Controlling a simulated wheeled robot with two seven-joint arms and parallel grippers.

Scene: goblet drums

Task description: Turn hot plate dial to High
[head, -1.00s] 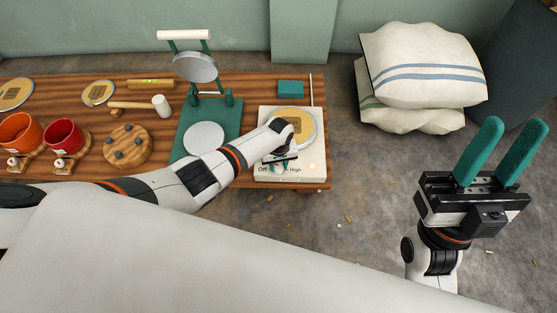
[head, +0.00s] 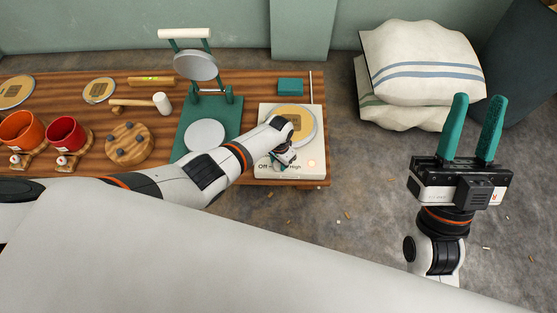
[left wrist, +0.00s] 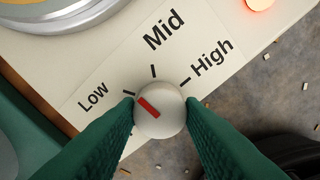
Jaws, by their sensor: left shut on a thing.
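The hot plate (head: 266,118) is a cream box with a round metal plate, near the right end of the bench. Its white dial (left wrist: 168,125) shows in the left wrist view, with a red mark pointing up-left. The mark lies between the Low and Mid ticks, closer to Low. The High label (left wrist: 212,58) is up and right of the dial. My left gripper (left wrist: 160,112) is shut on the dial, one green finger on each side. In the head view my left wrist hides the dial. My right gripper (head: 475,98) is open and empty, over the floor.
A red-orange indicator light (left wrist: 260,4) glows on the hot plate. A green press (head: 234,104) stands left of it, and a green block (head: 290,87) lies behind it. Cushions (head: 425,65) are stacked at the back right. The floor in front is mostly clear.

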